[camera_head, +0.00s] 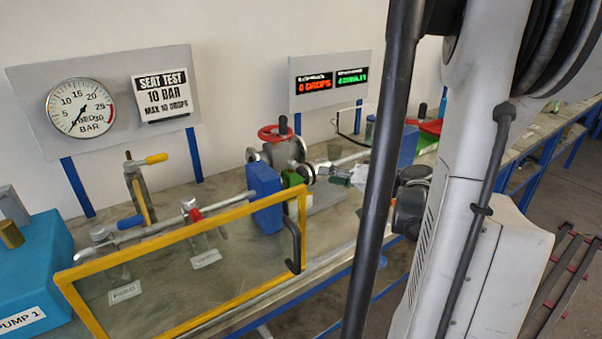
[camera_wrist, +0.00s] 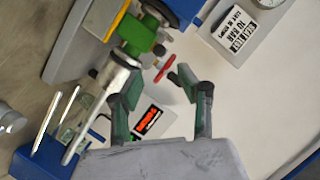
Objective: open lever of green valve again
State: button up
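The green valve (camera_head: 292,178) sits on the pipe right of a blue block, in front of a flanged vessel valve with a red handwheel (camera_head: 270,134). In the wrist view the green valve body (camera_wrist: 137,35) shows at the top, on a light metal pipe. I cannot make out its lever clearly in either view. My gripper (camera_head: 342,177) is just right of the green valve in the head view, partly hidden by my arm. In the wrist view my gripper (camera_wrist: 153,78) has its two fingers apart, with nothing seen between them. A red part (camera_wrist: 165,68) shows beyond the fingertips.
A yellow-framed clear guard (camera_head: 175,235) stands before the pipework, with a black handle at its right end. Blue PUMP 1 (camera_head: 30,270) is at left. A gauge (camera_head: 80,107) and a "0 DROPS" display (camera_head: 314,84) stand behind. The bench right of the valve is crowded.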

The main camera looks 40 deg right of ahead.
aim_at(302, 172)
jog(key=x, duration=1)
jog(key=shift+w, duration=0.3)
grip_shut()
